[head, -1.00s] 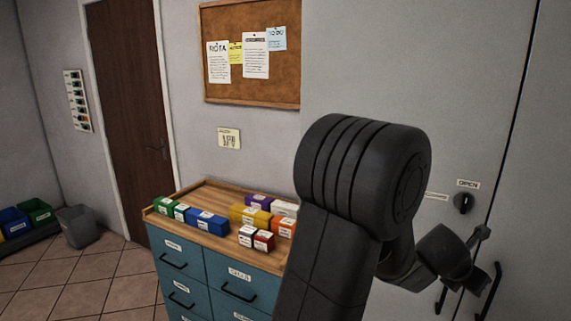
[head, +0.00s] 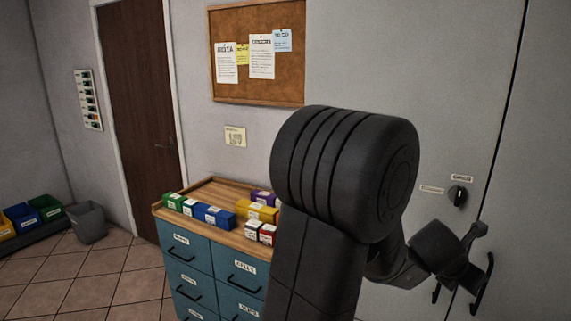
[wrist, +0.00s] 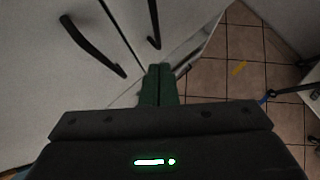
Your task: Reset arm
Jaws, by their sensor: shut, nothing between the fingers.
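My arm rises through the middle of the head view and bends over to the right. My gripper shows in the wrist view as two dark green fingers (wrist: 159,70) side by side, shut with nothing between them. In the head view the end of my arm is dark and in front of the grey cabinet (head: 410,60), so its fingers cannot be made out well there. In the wrist view the fingers point toward the cabinet's lower part and the floor. Two black handles (wrist: 93,45) are on the pale doors there; I cannot tell how far the fingers are from them.
A teal drawer unit (head: 215,262) with several coloured boxes on its wooden top stands left of my arm. A knob (head: 458,196) sits on the cabinet. A grey bin (head: 89,223) and coloured bins stand at far left. Tiled floor (wrist: 225,55) lies right of the fingers.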

